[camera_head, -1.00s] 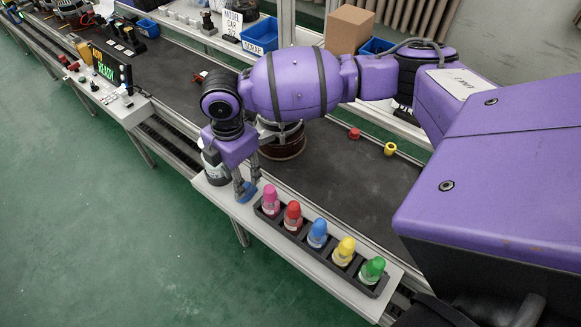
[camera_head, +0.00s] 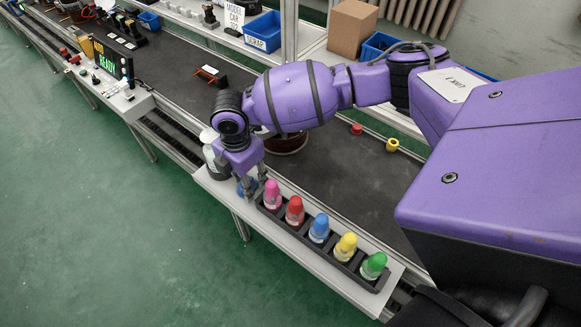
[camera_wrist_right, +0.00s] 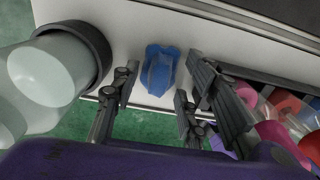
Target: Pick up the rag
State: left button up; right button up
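The rag is a small crumpled blue cloth (camera_wrist_right: 160,72) on the pale ledge in the right wrist view. It also shows as a blue patch (camera_head: 246,189) in the head view, partly hidden by my right gripper (camera_head: 250,184). In the wrist view the right gripper (camera_wrist_right: 162,72) is open. Its fingers are apart, one on each side of the rag, with visible gaps to it. I cannot tell the exact height of the fingertips above the ledge. My left gripper is in neither view.
A black rack (camera_head: 301,229) with several colour-capped bottles stands close to the right of the rag. A pale bottle with a dark collar (camera_wrist_right: 48,75) stands close to its left. The ledge (camera_head: 220,187) is narrow, with the conveyor (camera_head: 340,180) behind it.

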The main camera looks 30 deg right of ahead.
grip_shut()
jog(key=shift+w, duration=0.1)
jog(key=shift+r, duration=0.15)
notch_tip(320, 180, up, 10)
dwell(0.3)
